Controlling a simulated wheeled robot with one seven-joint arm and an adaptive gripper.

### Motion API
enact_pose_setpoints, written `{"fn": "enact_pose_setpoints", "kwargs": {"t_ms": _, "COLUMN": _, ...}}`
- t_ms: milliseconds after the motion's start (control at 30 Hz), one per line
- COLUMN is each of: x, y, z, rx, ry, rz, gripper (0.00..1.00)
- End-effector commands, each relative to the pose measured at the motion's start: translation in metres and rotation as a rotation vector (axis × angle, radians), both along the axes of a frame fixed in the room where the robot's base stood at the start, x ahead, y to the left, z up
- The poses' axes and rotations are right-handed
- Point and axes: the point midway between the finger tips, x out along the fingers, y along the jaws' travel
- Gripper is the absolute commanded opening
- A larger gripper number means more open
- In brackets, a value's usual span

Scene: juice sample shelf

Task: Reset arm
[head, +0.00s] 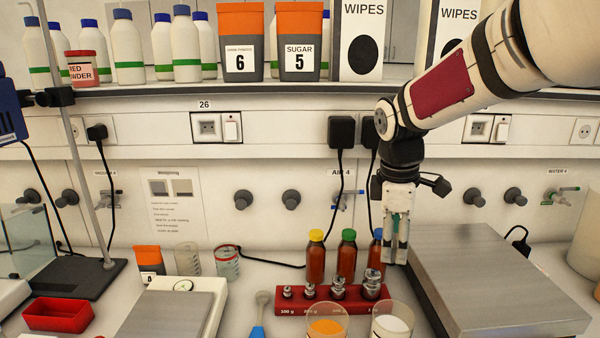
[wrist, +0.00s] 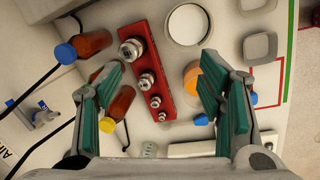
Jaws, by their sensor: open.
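My gripper (head: 396,250) hangs pointing down over the right half of the bench, in front of the blue-capped bottle. In the wrist view my gripper (wrist: 160,75) is open, with green pads wide apart and nothing held between them. Below it is a red weight rack (head: 340,305) with several metal weights; the rack also shows in the wrist view (wrist: 166,100). Brown bottles with yellow (head: 316,260), green (head: 347,258) and blue (head: 376,236) caps stand behind the rack. The blue-capped one is partly hidden by my gripper.
A large scale (head: 490,285) lies close to the right of my gripper. A beaker with orange content (head: 327,325) and one with white content (head: 392,322) stand in front. A shelf (head: 290,86) with bottles and boxes runs above. A red tray (head: 58,314) lies left.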

Motion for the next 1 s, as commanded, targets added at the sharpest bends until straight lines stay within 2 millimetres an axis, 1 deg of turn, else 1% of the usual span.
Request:
{"fn": "enact_pose_setpoints", "kwargs": {"t_ms": 33, "x": -0.014, "y": 0.000, "z": 0.011, "rx": -0.002, "ry": -0.026, "rz": -0.055, "gripper": 0.62}}
{"fn": "enact_pose_setpoints", "kwargs": {"t_ms": 200, "x": -0.058, "y": -0.001, "z": 0.035, "rx": 0.020, "ry": -0.105, "rz": -0.260, "gripper": 0.62}}
{"fn": "enact_pose_setpoints", "kwargs": {"t_ms": 433, "x": -0.119, "y": -0.004, "z": 0.056, "rx": 0.091, "ry": -0.211, "rz": -0.541, "gripper": 0.62}}
{"fn": "enact_pose_setpoints", "kwargs": {"t_ms": 600, "x": -0.164, "y": -0.006, "z": 0.061, "rx": 0.177, "ry": -0.279, "rz": -0.746, "gripper": 0.62}}
{"fn": "enact_pose_setpoints", "kwargs": {"t_ms": 800, "x": -0.212, "y": -0.006, "z": 0.056, "rx": 0.308, "ry": -0.340, "rz": -0.977, "gripper": 0.62}}
{"fn": "enact_pose_setpoints", "kwargs": {"t_ms": 900, "x": -0.230, "y": -0.006, "z": 0.052, "rx": 0.368, "ry": -0.354, "rz": -1.069, "gripper": 0.62}}
{"fn": "enact_pose_setpoints", "kwargs": {"t_ms": 1000, "x": -0.241, "y": -0.005, "z": 0.047, "rx": 0.415, "ry": -0.361, "rz": -1.135, "gripper": 0.62}}
